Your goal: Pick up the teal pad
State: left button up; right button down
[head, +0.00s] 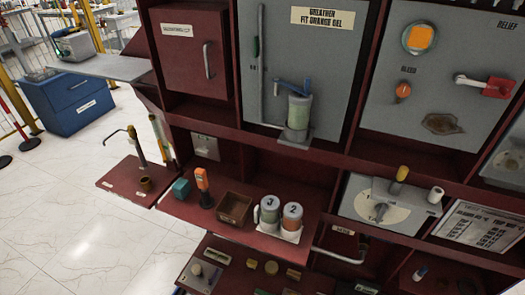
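A small teal block (181,188), which looks like the teal pad, sits on the dark red shelf (215,222) near its left end. An orange and black upright tool (203,187) stands just right of it, with a small gap. Neither of my grippers shows in the head view.
An open brown box (234,208) and two numbered canisters (269,211) (292,217) stand farther right on the shelf. A side shelf (138,184) at the left holds a hooked tool. A lower shelf carries several small parts. Open floor (60,235) lies left.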

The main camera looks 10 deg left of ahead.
aim_at(182, 189)
jog(key=j+z, duration=0.25)
jog(key=j, duration=0.55)
jog(key=j+z, duration=0.25)
jog(key=j, duration=0.55)
